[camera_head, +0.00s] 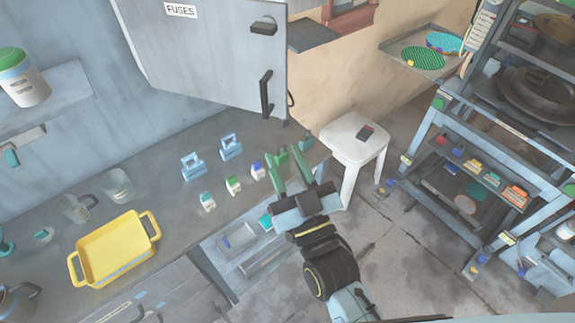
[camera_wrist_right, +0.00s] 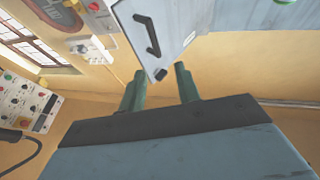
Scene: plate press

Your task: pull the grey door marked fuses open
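The grey door marked FUSES (camera_head: 205,50) hangs at the top of the head view, above the bench. A black bar handle (camera_head: 265,95) is near its right edge, with a dark latch (camera_head: 263,28) above it. I cannot tell whether the door stands ajar. My right gripper (camera_head: 288,163) is below and slightly right of the handle, apart from it, with its green fingers spread and nothing between them. In the right wrist view the door (camera_wrist_right: 180,25) and its handle (camera_wrist_right: 147,35) show beyond the spread fingertips (camera_wrist_right: 158,78). My left gripper is not in view.
The bench carries a yellow tray (camera_head: 75,268), blue clamp-like blocks (camera_head: 231,146) and several small bottles (camera_head: 233,186). A white stool (camera_head: 355,140) stands right of the gripper. A blue rack (camera_head: 420,125) stands at the right. Floor between them is clear.

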